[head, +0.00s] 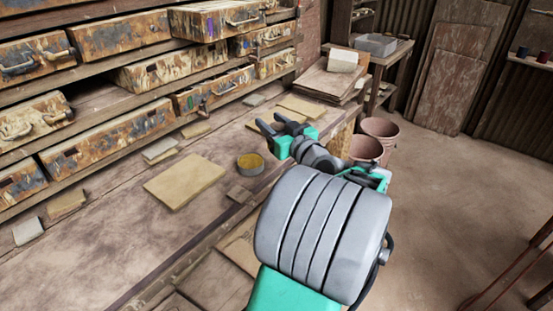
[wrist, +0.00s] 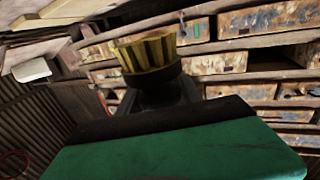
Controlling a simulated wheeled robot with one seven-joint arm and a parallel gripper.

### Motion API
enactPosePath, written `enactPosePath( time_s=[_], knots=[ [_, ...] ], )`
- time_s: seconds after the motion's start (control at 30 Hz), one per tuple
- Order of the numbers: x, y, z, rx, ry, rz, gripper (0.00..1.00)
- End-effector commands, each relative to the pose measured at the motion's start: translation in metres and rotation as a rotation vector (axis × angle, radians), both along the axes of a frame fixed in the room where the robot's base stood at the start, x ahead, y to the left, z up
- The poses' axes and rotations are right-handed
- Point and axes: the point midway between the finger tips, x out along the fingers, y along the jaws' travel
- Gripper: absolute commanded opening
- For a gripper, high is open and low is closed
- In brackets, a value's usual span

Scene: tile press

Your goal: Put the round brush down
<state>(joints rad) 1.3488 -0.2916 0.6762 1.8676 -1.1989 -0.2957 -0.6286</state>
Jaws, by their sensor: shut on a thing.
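The round brush (wrist: 150,58) has yellow bristles on a dark round base. In the wrist view it stands out just beyond my gripper, whose dark and green housing fills the front. In the head view my gripper is over the far right part of the bench (head: 105,245), and I cannot make out the brush between the dark fingers. I cannot tell the height above the bench.
A round dark-rimmed thing with a yellowish top (head: 250,163) lies left of my gripper, near a tan slab (head: 184,181). Flat tiles lie around. Worn drawers (head: 118,36) line the back. A stack of boards (head: 328,82) and pinkish buckets (head: 367,149) are at the right.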

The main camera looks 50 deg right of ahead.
Motion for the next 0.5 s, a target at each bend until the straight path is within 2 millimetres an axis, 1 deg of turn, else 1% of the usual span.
enactPosePath(
  time_s=[0.03,0.1,0.17,0.2,0.27,0.5],
  knots=[
    [-0.012,-0.014,0.002,-0.001,0.001,-0.029,0.0],
    [-0.022,-0.025,0.007,0.0,0.006,-0.052,0.0],
    [-0.026,-0.031,0.008,0.002,0.008,-0.063,0.0],
    [-0.024,-0.034,0.008,0.004,0.008,-0.065,0.0],
    [-0.015,-0.039,0.004,0.006,0.009,-0.064,0.0],
    [0.045,-0.07,-0.025,0.006,0.009,-0.06,0.0]
  ],
)
